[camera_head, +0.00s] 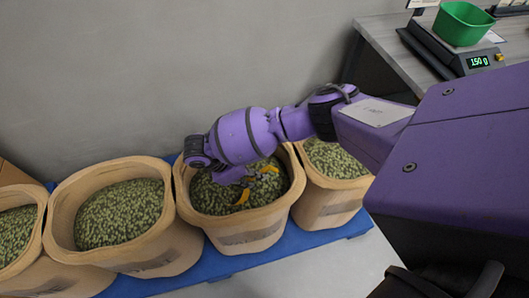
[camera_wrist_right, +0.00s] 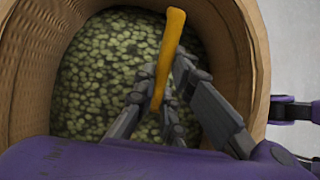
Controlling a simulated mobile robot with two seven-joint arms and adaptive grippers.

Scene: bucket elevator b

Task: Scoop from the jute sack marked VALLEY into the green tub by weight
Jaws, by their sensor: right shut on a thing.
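My right gripper (camera_head: 254,176) is down inside the mouth of a jute sack (camera_head: 247,230) full of green pellet-like goods. The lettering on this sack is too small to read. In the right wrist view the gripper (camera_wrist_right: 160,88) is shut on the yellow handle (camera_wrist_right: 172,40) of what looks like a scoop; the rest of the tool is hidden. The yellow part also shows in the head view (camera_head: 243,197). The green tub (camera_head: 463,23) stands on a scale (camera_head: 440,48) at the top right; its display reads about 150 g. My left gripper is not in view.
Other filled jute sacks stand in the row, one to the left (camera_head: 118,213), one to the right (camera_head: 334,170) and one at the far left edge. They stand on a blue pallet (camera_head: 290,240). The scale sits on a grey bench (camera_head: 385,40). A grey wall is behind.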

